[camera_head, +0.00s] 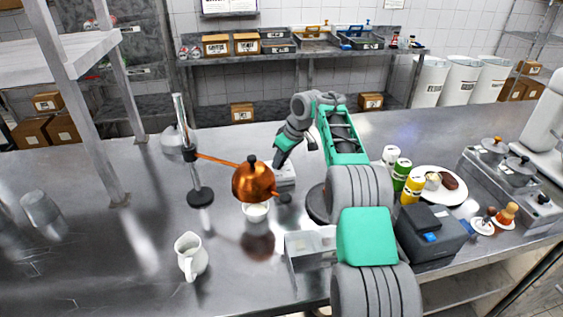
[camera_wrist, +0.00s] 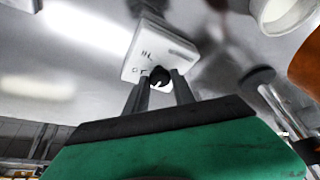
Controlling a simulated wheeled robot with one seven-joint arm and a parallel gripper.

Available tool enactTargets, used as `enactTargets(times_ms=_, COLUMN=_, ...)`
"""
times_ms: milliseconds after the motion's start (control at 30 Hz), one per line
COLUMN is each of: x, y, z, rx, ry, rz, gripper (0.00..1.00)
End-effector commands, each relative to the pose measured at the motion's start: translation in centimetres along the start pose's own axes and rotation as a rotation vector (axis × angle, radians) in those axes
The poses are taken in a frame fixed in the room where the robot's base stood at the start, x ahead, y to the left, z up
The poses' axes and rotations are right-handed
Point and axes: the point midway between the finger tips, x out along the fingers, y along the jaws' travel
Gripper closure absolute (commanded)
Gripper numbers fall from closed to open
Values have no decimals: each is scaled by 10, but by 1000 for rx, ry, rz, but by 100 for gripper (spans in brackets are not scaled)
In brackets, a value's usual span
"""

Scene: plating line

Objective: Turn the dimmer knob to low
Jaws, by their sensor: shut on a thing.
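The dimmer is a white box (camera_wrist: 148,48) with dark markings on its face, seen in the wrist view. Its small black knob (camera_wrist: 160,75) sits near the edge of the box closest to my gripper. My gripper (camera_wrist: 161,88) has its two dark fingers on either side of the knob and is shut on it. I cannot make out which mark the knob points at. In the head view my gripper (camera_head: 279,160) comes down onto the white box (camera_head: 286,174), and the knob is hidden there.
A white cup (camera_head: 256,212) is below the pot. A white pitcher (camera_head: 190,257) stands front left. Bottles and a plate (camera_head: 440,197) are right.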

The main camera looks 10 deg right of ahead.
Motion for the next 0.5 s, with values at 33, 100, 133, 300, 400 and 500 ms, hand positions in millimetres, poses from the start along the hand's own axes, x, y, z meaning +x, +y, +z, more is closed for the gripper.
enactTargets(times_ms=33, x=4, y=-1, z=2, rx=22, ry=0, rz=11, gripper=100)
enactTargets(times_ms=100, x=5, y=-1, z=2, rx=61, ry=1, rz=28, gripper=100)
enactTargets(times_ms=133, x=5, y=-2, z=2, rx=79, ry=1, rz=36, gripper=100)
enactTargets(times_ms=300, x=6, y=-4, z=1, rx=210, ry=1, rz=89, gripper=100)
enactTargets(times_ms=400, x=5, y=-5, z=0, rx=297, ry=2, rz=125, gripper=100)
enactTargets(times_ms=500, x=4, y=-6, z=0, rx=386, ry=1, rz=161, gripper=100)
